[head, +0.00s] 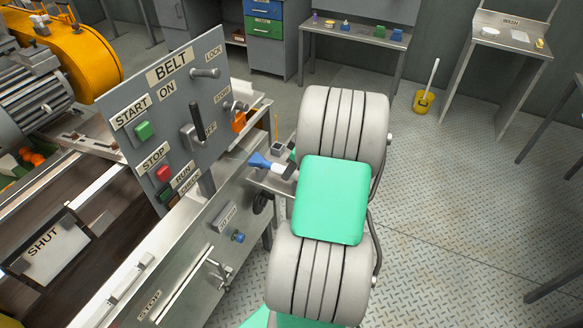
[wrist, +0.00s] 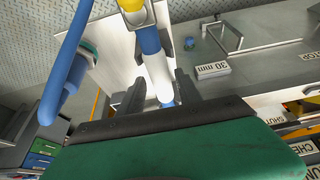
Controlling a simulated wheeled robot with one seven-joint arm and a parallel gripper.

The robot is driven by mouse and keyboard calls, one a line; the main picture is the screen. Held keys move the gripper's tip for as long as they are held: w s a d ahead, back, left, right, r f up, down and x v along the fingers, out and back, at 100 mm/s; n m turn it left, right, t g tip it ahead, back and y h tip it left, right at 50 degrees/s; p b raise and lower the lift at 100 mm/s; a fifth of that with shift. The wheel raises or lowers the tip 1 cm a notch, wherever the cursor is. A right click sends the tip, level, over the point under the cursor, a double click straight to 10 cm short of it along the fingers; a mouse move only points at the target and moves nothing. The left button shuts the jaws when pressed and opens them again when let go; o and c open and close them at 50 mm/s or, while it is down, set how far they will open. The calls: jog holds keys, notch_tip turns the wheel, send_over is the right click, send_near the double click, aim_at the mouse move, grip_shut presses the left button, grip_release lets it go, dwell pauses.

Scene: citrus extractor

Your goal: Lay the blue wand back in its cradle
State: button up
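The blue wand (head: 259,160) has a blue end and a white shaft and sticks out left of my gripper in the head view. In the wrist view the wand (wrist: 150,42) is blue and white with a yellow part at the top edge, and runs down between the dark fingers. My gripper (wrist: 158,94) has one finger on each side of the white shaft, close against it. In the head view most of my gripper is hidden behind my arm. A small metal shelf (head: 266,182) lies below the wand. I cannot clearly make out the cradle.
A thick blue hose (wrist: 68,62) curves along the left of the wrist view. The control panel (head: 172,110) stands left of the wand, above a metal cabinet (head: 190,262) with a 30 mm label (wrist: 212,70). Open tread-plate floor (head: 455,190) lies to the right.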

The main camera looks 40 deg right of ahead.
jog(key=shift+o, duration=1)
jog(key=b+v, duration=0.1)
jog(key=v, duration=0.6)
jog(key=shift+s+r, duration=0.15)
jog(key=shift+r, duration=0.2)
